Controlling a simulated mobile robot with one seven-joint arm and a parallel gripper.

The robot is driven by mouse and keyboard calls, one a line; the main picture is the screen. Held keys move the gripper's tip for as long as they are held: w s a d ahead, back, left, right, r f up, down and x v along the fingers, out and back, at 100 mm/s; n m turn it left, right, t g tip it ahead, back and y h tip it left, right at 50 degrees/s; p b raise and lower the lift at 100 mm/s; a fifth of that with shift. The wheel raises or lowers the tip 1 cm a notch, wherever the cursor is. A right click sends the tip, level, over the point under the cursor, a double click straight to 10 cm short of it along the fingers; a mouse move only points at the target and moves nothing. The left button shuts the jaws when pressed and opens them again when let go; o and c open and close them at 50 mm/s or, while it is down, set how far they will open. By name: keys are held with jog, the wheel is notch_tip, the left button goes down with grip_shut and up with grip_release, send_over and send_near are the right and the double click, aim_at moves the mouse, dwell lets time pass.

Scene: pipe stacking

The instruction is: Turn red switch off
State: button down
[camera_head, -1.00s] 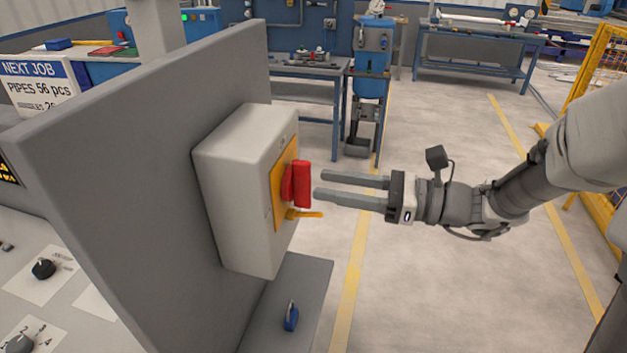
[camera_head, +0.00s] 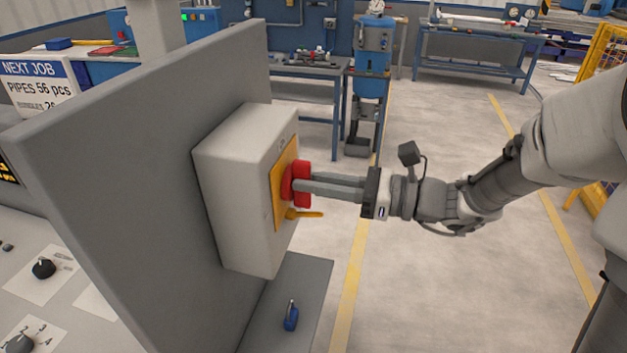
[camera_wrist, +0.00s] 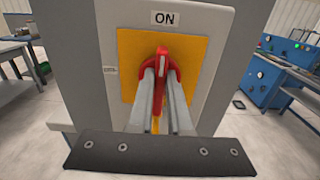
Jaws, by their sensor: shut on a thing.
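The red switch (camera_head: 301,170) sits on a yellow plate (camera_head: 279,190) on the side of a grey box (camera_head: 240,180). My gripper (camera_head: 303,187) reaches in from the right, its two fingers shut on the red handle. In the wrist view the red switch (camera_wrist: 161,66) stands upright, its handle pointing up toward the label "ON" (camera_wrist: 165,18). The fingers (camera_wrist: 161,88) press it from both sides and hide part of its lower end. Another label (camera_wrist: 110,70) lies left of the plate, too small to read surely.
The box is mounted on a grey upright panel (camera_head: 140,150). A small yellow lever (camera_head: 306,214) sticks out just below the switch.

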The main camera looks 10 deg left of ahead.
jog(key=shift+b, duration=0.3)
jog(key=n+b, duration=0.2)
jog(key=n, duration=0.1)
jog(key=n+b, duration=0.2)
jog(key=shift+s+f, duration=0.2)
jog(key=shift+f, duration=0.1)
jog(key=n+b, duration=0.4)
jog(key=b, duration=0.1)
jog(key=n+b, duration=0.4)
jog(key=b, duration=0.2)
jog(key=n+b, duration=0.4)
jog(key=b, duration=0.1)
jog(key=shift+s+f+n, duration=0.25)
jog(key=shift+f+n, duration=0.05)
jog(key=shift+n, duration=0.1)
jog(key=shift+r+b, duration=0.1)
jog(key=shift+b, duration=0.25)
jog(key=c, duration=0.8)
grip_release()
jog(key=shift+c, duration=0.2)
